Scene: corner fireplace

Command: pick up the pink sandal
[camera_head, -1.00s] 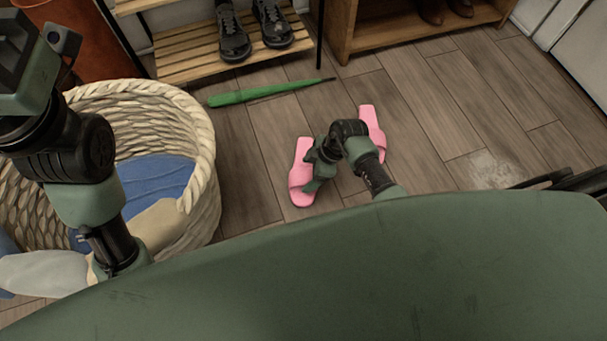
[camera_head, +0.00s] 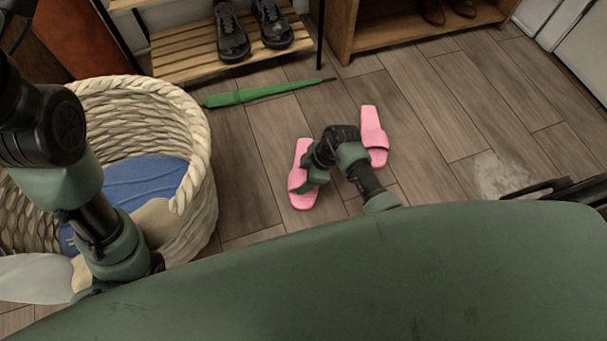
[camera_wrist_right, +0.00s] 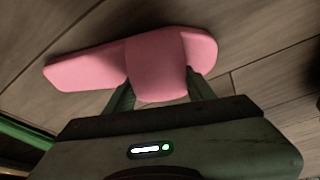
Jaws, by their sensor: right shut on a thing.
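Two pink sandals are on the wooden floor in the head view. My right gripper (camera_head: 312,178) reaches down to the left pink sandal (camera_head: 302,150) and is shut on its strap. In the right wrist view the same sandal (camera_wrist_right: 85,70) fills the upper middle. My right gripper (camera_wrist_right: 160,90) has one finger on each side of the wide strap there. Part of the strap is hidden by the gripper in the head view. The other pink sandal (camera_head: 371,120) lies to the right, apart from the gripper. My left arm shows at the left, its gripper out of view.
A wicker basket (camera_head: 200,150) with blue and beige cloth stands at the left. A green closed umbrella (camera_head: 260,93) lies beyond the sandals. A slatted shoe rack (camera_head: 185,65) and wooden shelf (camera_head: 345,35) stand at the back.

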